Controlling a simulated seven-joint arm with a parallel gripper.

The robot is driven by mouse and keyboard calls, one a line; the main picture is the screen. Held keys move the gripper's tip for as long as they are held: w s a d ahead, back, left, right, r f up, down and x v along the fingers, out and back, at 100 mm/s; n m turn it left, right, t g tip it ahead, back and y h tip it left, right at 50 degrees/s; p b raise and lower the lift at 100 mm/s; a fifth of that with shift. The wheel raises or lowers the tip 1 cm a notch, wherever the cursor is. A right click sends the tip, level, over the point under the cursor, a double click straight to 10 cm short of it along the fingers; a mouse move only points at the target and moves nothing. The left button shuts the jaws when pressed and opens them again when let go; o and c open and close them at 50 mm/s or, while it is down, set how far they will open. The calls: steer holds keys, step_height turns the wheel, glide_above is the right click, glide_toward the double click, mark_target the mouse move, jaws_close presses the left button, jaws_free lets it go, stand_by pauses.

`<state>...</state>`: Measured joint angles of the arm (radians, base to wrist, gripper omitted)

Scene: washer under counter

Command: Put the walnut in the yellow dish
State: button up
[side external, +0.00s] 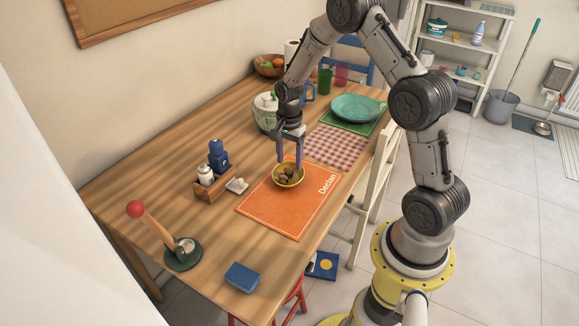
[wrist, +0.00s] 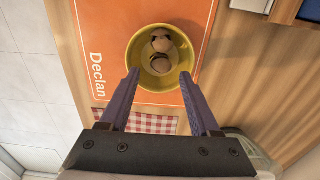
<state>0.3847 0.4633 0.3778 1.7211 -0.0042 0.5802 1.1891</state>
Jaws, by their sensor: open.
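The yellow dish (side external: 289,184) sits on the orange placemat marked "Declan", near its far end. Brown walnuts (side external: 285,175) lie inside it. In the wrist view the yellow dish (wrist: 160,85) shows from above, with at least two walnuts (wrist: 160,62) near its middle. My gripper (side external: 289,163) points down over the dish, fingers open. In the wrist view my gripper (wrist: 160,76) has one finger toward each side of the dish, with nothing between the tips. Whether the fingertips touch the dish I cannot tell.
The orange placemat (side external: 270,214) has free room in front of the dish. A wooden caddy (side external: 215,187) with a blue grinder and white shaker stands to the left. A teal plate (side external: 352,107) lies farther back.

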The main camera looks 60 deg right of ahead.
steer(key=s+a+r+n+t, duration=0.1)
steer(key=s+a+r+n, duration=0.15)
steer(key=r, duration=0.65)
steer(key=s+a+r+n+t, duration=0.1)
steer(key=s+a+r+n, duration=0.2)
steer(key=r, duration=0.7)
steer(key=s+a+r+n+t, duration=0.1)
steer(key=s+a+r+n, duration=0.2)
steer(key=s+a+n, duration=0.2)
steer(key=s+a+r+n+t, duration=0.2)
steer(key=s+a+n, duration=0.3)
steer(key=s, duration=0.7)
steer(key=shift+a+r+n+t, duration=0.25)
steer(key=shift+r+n, duration=0.35)
steer(key=shift+n, duration=0.65)
